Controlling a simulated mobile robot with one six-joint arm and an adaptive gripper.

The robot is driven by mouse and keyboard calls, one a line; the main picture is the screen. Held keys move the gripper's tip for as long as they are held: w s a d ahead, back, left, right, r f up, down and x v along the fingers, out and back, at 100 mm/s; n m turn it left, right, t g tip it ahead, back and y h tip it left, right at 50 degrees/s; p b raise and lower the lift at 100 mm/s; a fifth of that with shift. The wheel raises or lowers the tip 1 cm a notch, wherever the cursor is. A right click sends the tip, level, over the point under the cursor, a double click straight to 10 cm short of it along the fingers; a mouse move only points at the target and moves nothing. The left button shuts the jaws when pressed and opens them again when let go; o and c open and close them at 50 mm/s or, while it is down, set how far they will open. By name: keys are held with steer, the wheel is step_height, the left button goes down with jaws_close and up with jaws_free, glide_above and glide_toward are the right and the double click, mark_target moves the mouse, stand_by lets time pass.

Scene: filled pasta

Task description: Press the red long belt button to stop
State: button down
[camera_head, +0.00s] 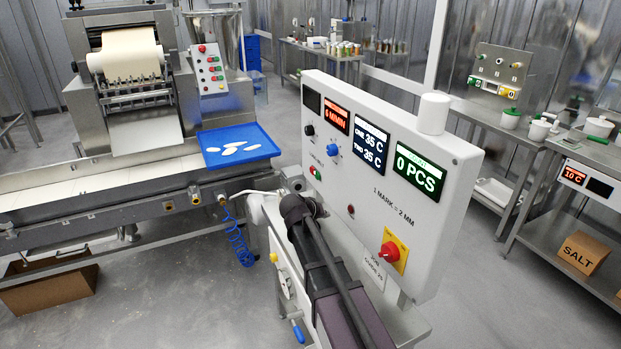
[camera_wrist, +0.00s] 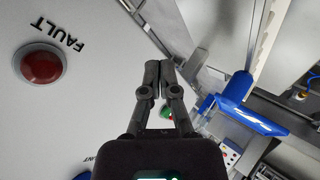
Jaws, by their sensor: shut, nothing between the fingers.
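A small button pair, green and red, sits at the left edge of the white control panel (camera_head: 375,170); the green part (camera_head: 316,173) shows clearly in the head view. In the wrist view the pair (camera_wrist: 166,112) shows between the finger linkages, partly covered by them, and its label cannot be read. My gripper (camera_wrist: 159,66) is shut and empty, its fingertips together near the panel's edge. Whether they touch anything cannot be told. In the head view my arm stands in front of the panel's lower left, and the fingers cannot be made out.
A red FAULT lamp (camera_wrist: 42,63) is on the panel. A red mushroom button on a yellow plate (camera_head: 393,251) sits lower right, and knobs (camera_head: 332,150) are near the displays. A blue tray (camera_head: 237,145) with white pieces stands by the conveyor (camera_head: 100,185).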

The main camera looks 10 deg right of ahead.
mark_target(312, 170)
steer(key=w+a+r+n+t+b, duration=0.1)
steer(key=w+a+n+t+b, duration=0.1)
steer(key=w+a, duration=0.4)
steer(key=w+a+r+n+t+b, duration=0.2)
steer(key=w+a+t+b, duration=0.2)
steer(key=w, duration=0.8)
steer(key=shift+a+r+t+h, duration=0.25)
steer(key=shift+a+t+h, duration=0.15)
steer(key=shift+a+t, duration=0.8)
steer(key=shift+w+d, duration=0.1)
steer(key=shift+d, duration=0.1)
steer(key=w+d, duration=0.2)
steer(key=d, duration=0.6)
steer(key=shift+w+d, duration=0.15)
steer(key=shift+d, duration=0.05)
steer(key=shift+d, duration=0.15)
steer(key=shift+w+d, duration=0.1)
steer(key=shift+d, duration=0.15)
